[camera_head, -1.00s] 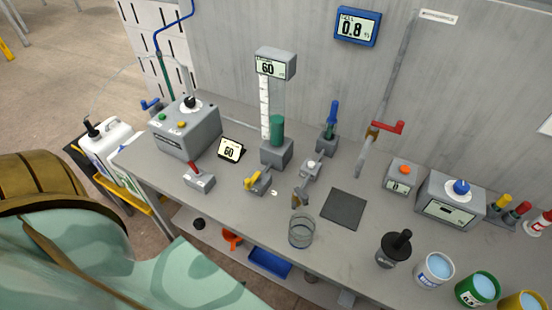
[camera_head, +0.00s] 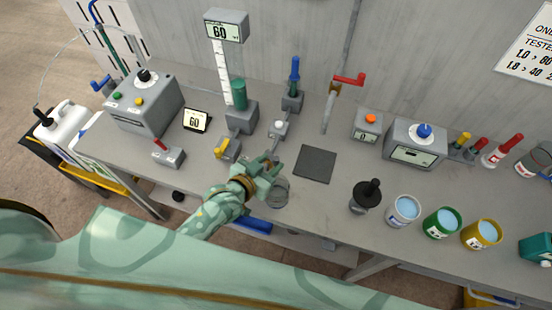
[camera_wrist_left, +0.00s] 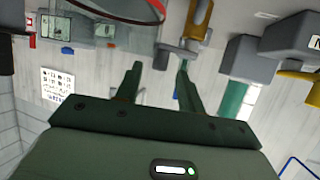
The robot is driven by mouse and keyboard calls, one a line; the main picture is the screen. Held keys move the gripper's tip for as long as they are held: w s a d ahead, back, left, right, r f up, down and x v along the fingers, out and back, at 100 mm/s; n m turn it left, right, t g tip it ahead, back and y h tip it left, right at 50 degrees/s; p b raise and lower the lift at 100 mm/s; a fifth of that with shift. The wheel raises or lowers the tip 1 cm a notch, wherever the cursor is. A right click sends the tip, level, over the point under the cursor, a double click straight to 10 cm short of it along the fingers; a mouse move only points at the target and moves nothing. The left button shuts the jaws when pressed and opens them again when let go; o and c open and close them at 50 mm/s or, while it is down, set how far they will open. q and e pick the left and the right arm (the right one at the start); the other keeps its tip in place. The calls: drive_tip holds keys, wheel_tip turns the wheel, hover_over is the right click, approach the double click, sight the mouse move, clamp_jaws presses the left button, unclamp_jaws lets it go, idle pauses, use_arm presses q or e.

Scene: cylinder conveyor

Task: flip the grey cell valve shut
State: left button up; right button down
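The grey cell valve (camera_head: 279,129) is a small grey block with a pale round knob, near the middle of the bench. In the left wrist view its grey body (camera_wrist_left: 176,52) and brass spout (camera_wrist_left: 199,20) show just beyond the fingertips. My left gripper (camera_head: 269,164) is just in front of the valve, above the bench, and hides the spout in the head view. In the left wrist view its two fingers (camera_wrist_left: 159,66) stand apart with nothing between them. I cannot tell whether a finger touches the valve. My right gripper is not in view.
A glass beaker (camera_head: 281,191) stands beside the left gripper. A yellow-handled valve (camera_head: 227,149) is to the left, and a blue-handled one (camera_head: 294,80) is behind. A dark square pad (camera_head: 315,164) lies to the right. A green cylinder (camera_head: 239,94) stands behind left.

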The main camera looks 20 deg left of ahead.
sight(274, 161)
use_arm(q)
drive_tip(key=shift+b+x, duration=0.3)
drive_tip(key=shift+x, duration=1.6)
clamp_jaws()
